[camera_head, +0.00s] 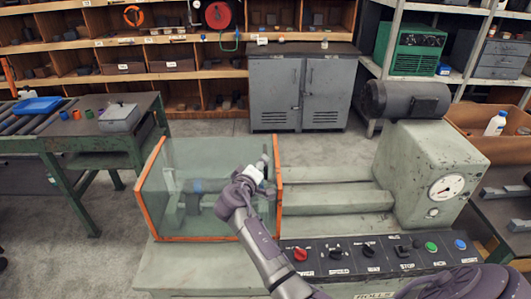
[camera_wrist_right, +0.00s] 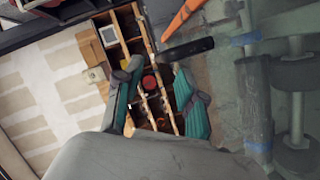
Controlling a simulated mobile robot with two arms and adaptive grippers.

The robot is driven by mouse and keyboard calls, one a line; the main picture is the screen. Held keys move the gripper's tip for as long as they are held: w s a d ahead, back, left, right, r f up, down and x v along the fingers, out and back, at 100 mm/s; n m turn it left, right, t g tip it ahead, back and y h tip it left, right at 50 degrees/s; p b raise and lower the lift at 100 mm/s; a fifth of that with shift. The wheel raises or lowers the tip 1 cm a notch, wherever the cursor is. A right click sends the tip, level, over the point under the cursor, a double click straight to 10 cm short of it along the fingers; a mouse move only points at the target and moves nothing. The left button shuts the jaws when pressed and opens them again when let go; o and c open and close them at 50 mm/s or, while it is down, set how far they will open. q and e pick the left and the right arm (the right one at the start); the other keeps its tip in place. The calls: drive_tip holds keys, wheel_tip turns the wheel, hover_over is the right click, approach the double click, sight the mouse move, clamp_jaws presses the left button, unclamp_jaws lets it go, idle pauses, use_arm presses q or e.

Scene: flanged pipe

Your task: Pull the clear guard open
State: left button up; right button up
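The clear guard (camera_head: 205,160) is a transparent box with orange edges at the left end of the grey-green machine. It stands over a grey pipe (camera_head: 218,186) with blue bands. My right gripper (camera_head: 263,166) is at the guard's right orange edge in the head view. In the right wrist view the right gripper (camera_wrist_right: 159,66) has its two teal-padded fingers spread with nothing between them. A dark bar (camera_wrist_right: 187,49), seemingly the guard's handle, lies just beyond the fingertips, near an orange edge (camera_wrist_right: 184,18). Contact cannot be told. My left gripper is not in view.
The machine's control panel (camera_head: 375,258) has several knobs and buttons below the bed. The headstock with a gauge (camera_head: 432,175) stands to the right. The bed (camera_head: 330,197) right of the guard is bare. A green table (camera_head: 100,130) stands at the left.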

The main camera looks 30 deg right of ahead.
drive_tip(key=p+x, duration=0.1)
drive_tip(key=x, duration=0.6)
drive_tip(key=shift+w+f, duration=0.15)
drive_tip(key=shift+w, duration=0.05)
clamp_jaws()
